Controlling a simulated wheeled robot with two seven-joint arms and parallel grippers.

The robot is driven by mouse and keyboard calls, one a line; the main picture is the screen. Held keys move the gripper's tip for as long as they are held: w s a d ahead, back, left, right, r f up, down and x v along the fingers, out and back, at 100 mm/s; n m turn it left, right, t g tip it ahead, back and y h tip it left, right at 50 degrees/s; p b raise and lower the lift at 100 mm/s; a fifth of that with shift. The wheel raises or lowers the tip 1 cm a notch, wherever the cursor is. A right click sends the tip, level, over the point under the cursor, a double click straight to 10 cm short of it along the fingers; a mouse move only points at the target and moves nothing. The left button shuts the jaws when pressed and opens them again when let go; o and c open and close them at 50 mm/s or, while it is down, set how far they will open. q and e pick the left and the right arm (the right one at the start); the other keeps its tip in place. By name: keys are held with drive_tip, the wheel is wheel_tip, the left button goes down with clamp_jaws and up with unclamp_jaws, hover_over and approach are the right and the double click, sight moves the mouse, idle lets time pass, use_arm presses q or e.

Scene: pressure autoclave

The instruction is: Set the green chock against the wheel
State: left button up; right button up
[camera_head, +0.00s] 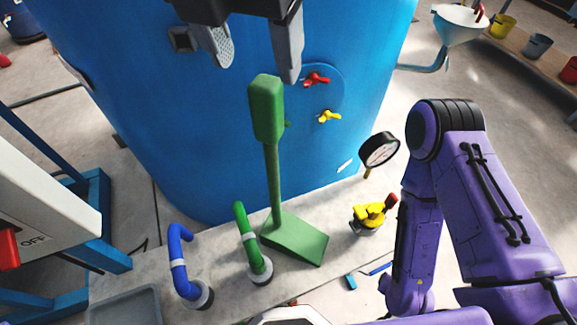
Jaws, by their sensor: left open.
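The green chock (295,238) is a wedge with an upright post and a thick block-shaped grip (266,108) on top. It stands on the pale ledge in front of the blue tank. My left gripper (256,68) comes in at the top of the picture. Its two fingers are apart with nothing between them. In the picture the fingertips are just above the chock's grip, one to each side; how far apart in depth I cannot tell. I see no wheel that I can make out for certain. My right gripper is not in view.
The big blue tank (180,110) carries a red (317,79) and a yellow (328,116) handle. Blue (178,255) and green (249,240) bent pipes stand left of the chock. A yellow valve (370,215) and a gauge (380,149) are to its right, near my purple arm.

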sight(269, 101)
use_arm(q)
drive_tip(key=p+x, duration=0.1)
drive_tip(key=x, duration=0.7)
drive_tip(key=shift+s+d+f, duration=0.1)
drive_tip(key=shift+s+f, duration=0.05)
drive_tip(key=shift+f, duration=0.05)
clamp_jaws()
drive_tip(key=shift+r, duration=0.15)
idle(0.9)
